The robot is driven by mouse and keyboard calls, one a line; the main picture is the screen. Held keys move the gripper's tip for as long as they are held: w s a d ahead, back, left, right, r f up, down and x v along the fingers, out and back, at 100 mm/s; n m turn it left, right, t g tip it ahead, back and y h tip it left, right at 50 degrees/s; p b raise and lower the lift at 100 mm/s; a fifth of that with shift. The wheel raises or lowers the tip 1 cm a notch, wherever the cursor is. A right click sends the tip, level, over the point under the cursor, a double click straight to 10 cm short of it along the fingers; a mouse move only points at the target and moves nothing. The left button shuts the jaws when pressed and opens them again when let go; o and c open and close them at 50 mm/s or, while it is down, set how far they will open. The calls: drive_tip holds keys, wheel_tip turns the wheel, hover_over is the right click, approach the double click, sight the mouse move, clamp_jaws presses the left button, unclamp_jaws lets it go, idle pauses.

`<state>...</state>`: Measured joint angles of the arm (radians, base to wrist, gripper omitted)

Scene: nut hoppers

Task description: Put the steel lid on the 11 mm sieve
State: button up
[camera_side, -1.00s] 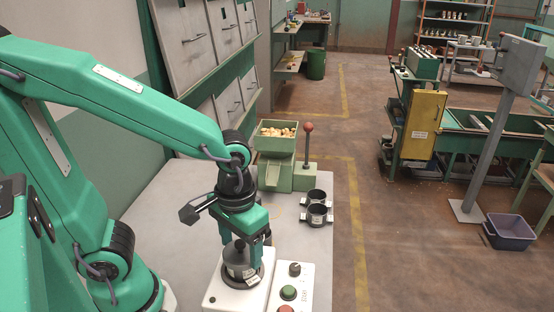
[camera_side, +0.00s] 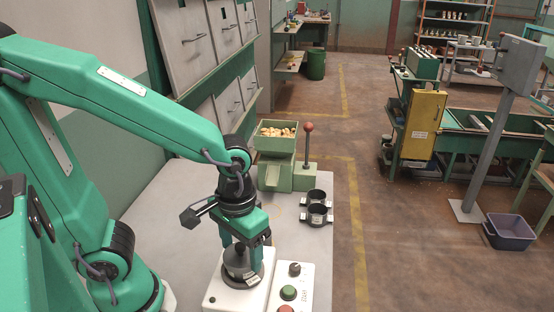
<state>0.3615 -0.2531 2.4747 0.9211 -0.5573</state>
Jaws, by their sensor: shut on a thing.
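My gripper (camera_side: 241,259) points down over the white machine at the front of the table. It is shut on a grey steel piece (camera_side: 238,262), which looks like the steel lid. The piece sits at a dark round rim with a small white label (camera_side: 252,279) on the machine's top. This looks like a sieve, but its size marking is too small to read. The fingers partly hide the piece, and I cannot tell whether lid and rim are fully seated together. Two black ring-shaped sieves (camera_side: 318,213) with side lugs stand on the table to the right.
The white machine (camera_side: 222,294) has a control panel with a black knob, a green button (camera_side: 288,292) and a red button. Behind stand a green hopper (camera_side: 276,145) full of nuts and a red-knobbed lever (camera_side: 308,150). The grey table (camera_side: 170,195) is clear at left.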

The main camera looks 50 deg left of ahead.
drive_tip(key=o, duration=1.3)
drive_tip(key=shift+c, duration=0.2)
drive_tip(key=shift+r, duration=0.2)
drive_tip(key=shift+r, duration=3.3)
drive_tip(key=a+r+m+t, duration=0.2)
drive_tip(key=a+t, duration=0.3)
drive_tip(key=a, duration=0.3)
drive_tip(key=shift+w+r+t, duration=0.3)
drive_tip(key=shift+w+r, duration=0.1)
drive_tip(key=shift+r, duration=0.4)
